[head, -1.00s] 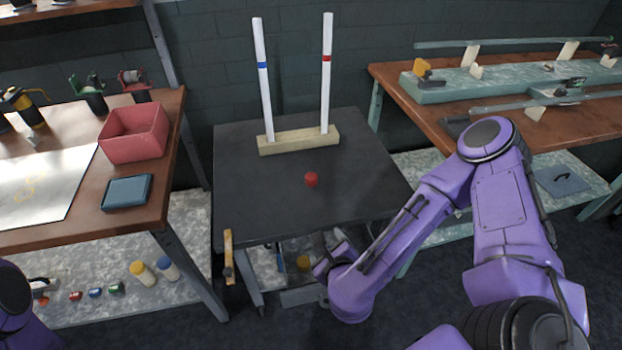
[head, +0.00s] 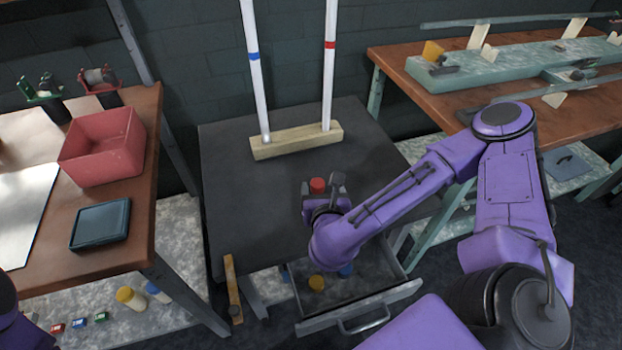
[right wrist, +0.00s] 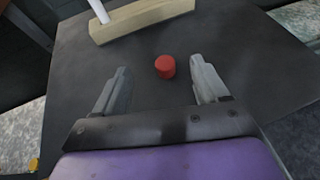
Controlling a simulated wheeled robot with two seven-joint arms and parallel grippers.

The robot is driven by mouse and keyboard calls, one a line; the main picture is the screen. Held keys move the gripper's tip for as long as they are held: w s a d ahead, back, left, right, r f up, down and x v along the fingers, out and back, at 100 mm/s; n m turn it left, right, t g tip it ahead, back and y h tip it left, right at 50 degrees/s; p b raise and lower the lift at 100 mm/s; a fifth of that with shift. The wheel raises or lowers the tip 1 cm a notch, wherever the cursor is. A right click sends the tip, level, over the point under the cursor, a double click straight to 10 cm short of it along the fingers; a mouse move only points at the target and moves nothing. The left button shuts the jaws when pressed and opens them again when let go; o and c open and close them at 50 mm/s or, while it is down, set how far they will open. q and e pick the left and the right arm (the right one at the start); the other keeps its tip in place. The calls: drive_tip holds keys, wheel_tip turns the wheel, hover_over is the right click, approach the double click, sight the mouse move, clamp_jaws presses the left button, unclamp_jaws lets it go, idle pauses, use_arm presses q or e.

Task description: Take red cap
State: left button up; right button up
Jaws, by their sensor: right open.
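The red cap (head: 317,185) stands on the dark table top in front of the wooden tube stand. It also shows in the right wrist view (right wrist: 165,67), just beyond and between the fingertips, nearer the right finger. My right gripper (head: 322,190) is open and empty, reaching over the table at the cap. In the wrist view its two fingers (right wrist: 161,82) are spread wide and the cap is not between the pads. My left gripper is not in view; only a bit of purple arm shows at the lower left.
The wooden stand (head: 297,141) holds two upright white tubes, one blue-banded, one red-banded. An open drawer (head: 345,297) below the table front holds a yellow cap (head: 316,283) and a blue one (head: 345,270). A side table at left bears a red bin (head: 103,147) and a blue tray (head: 101,224).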

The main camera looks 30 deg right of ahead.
drive_tip(key=b, duration=0.6)
approach(318, 184)
drive_tip(key=shift+a+f, duration=0.25)
drive_tip(key=shift+f, duration=0.25)
drive_tip(key=shift+w+d+f, duration=0.1)
drive_tip(key=shift+f, duration=0.15)
drive_tip(key=x, duration=0.6)
drive_tip(key=r+p+x, duration=0.1)
drive_tip(key=x, duration=0.3)
drive_tip(key=shift+w+d, duration=0.2)
drive_tip(key=shift+d, duration=0.1)
drive_tip(key=c, duration=1.2)
drive_tip(key=shift+o, duration=0.2)
drive_tip(key=shift+r, duration=0.15)
